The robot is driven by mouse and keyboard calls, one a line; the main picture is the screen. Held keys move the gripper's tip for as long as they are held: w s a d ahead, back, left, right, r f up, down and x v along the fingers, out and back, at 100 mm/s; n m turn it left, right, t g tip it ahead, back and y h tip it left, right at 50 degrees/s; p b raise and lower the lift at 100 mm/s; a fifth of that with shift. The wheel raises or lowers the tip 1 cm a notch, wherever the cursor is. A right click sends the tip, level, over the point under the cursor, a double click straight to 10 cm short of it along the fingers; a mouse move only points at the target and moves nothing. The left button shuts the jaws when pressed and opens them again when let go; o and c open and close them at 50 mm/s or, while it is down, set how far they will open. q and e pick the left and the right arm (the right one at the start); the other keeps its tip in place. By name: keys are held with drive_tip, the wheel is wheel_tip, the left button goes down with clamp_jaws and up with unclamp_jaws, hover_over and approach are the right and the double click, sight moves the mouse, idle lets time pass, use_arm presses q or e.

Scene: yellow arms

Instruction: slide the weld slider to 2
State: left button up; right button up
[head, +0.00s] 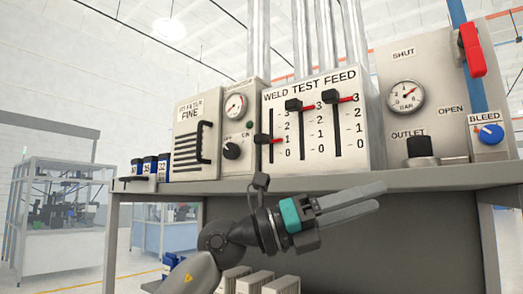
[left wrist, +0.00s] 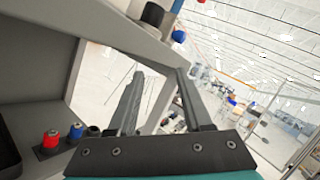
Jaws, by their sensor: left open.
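The weld slider (head: 265,139) is the leftmost of three vertical sliders on the white WELD TEST FEED panel (head: 271,105). Its dark knob and red pointer stand at about 1. The test slider (head: 294,105) and feed slider (head: 329,96) have their pointers at about 3. My left gripper (head: 380,196) is open and empty, in front of and below the shelf edge, to the right of and lower than the weld slider, touching nothing visible. Its two fingers also show in the left wrist view (left wrist: 160,76); the sliders do not show there. My right gripper is not in view.
The shelf (head: 420,180) carries the panels and its front edge lies above my left gripper. Left of the sliders are a filter box (head: 181,112) and a gauge panel (head: 240,170). To the right are an outlet knob (head: 420,146) and a blue bleed knob (head: 491,134).

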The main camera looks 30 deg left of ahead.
use_arm(q)
drive_tip(key=s+a+r+m+t+y, duration=0.1)
drive_tip(key=s+a+r+t+y, duration=0.1)
drive_tip(key=a+r+y, duration=0.25)
drive_tip(key=n+t+y+p, duration=0.1)
drive_tip(key=n+t+y, duration=0.45)
drive_tip(key=y, duration=0.75)
approach(258, 138)
drive_tip(key=shift+g+h, duration=0.25)
drive_tip(key=w+p, duration=0.2)
drive_tip(key=w, duration=0.3)
drive_tip(key=w+p, duration=0.2)
drive_tip(key=w, duration=0.4)
drive_tip(key=shift+w+d+r, duration=0.1)
drive_tip(key=shift+d+r, duration=0.1)
drive_tip(key=shift+d, duration=0.05)
clamp_jaws()
